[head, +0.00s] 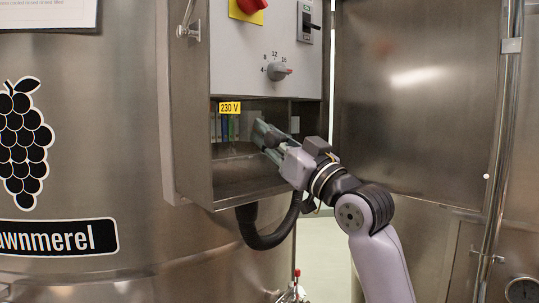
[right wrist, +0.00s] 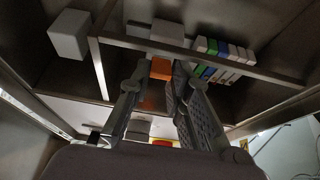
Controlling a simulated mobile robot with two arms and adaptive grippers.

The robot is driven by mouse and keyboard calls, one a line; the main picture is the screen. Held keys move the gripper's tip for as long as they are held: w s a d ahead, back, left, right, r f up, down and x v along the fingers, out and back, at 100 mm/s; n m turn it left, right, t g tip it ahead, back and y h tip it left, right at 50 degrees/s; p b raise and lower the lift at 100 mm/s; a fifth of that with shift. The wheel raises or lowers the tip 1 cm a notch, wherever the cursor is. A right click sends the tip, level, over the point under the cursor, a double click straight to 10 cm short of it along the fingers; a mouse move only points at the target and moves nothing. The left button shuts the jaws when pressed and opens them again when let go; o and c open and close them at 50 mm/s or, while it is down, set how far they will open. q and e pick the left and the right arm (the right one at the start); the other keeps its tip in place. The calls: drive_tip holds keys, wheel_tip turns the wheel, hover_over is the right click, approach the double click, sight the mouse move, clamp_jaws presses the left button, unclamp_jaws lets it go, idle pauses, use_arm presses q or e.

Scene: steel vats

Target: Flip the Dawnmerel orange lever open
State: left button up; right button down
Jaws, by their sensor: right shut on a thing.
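My right gripper (head: 262,137) reaches into the open lower bay of the grey control box (head: 190,110) on the Dawnmerel vat (head: 110,150). In the right wrist view, an orange lever (right wrist: 154,101) lies between the two fingers of my right gripper (right wrist: 160,72). The gripper is shut on it. The lever is hidden in the head view by the gripper and the box, so its angle is hard to tell. My left gripper is not in view.
Coloured modules (right wrist: 217,72) sit in a row inside the bay, under a yellow 230 V label (head: 230,107). A rotary dial (head: 280,71), a black breaker switch (head: 307,24) and a red knob (head: 252,5) are above. A black hose (head: 262,238) hangs below.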

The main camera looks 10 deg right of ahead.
drive_tip(key=shift+w+a+f+t+y+b, duration=0.15)
drive_tip(key=shift+f+t+y+b, duration=0.25)
drive_tip(key=shift+t+y+b, duration=0.55)
drive_tip(key=shift+h, duration=0.35)
drive_tip(key=c, duration=1.5)
unclamp_jaws()
drive_tip(key=shift+d+f, duration=0.1)
drive_tip(key=shift+d, duration=0.1)
drive_tip(key=v, duration=1.1)
drive_tip(key=shift+s+d+f, duration=0.1)
drive_tip(key=shift+s+d, duration=0.05)
drive_tip(key=shift+s, duration=0.25)
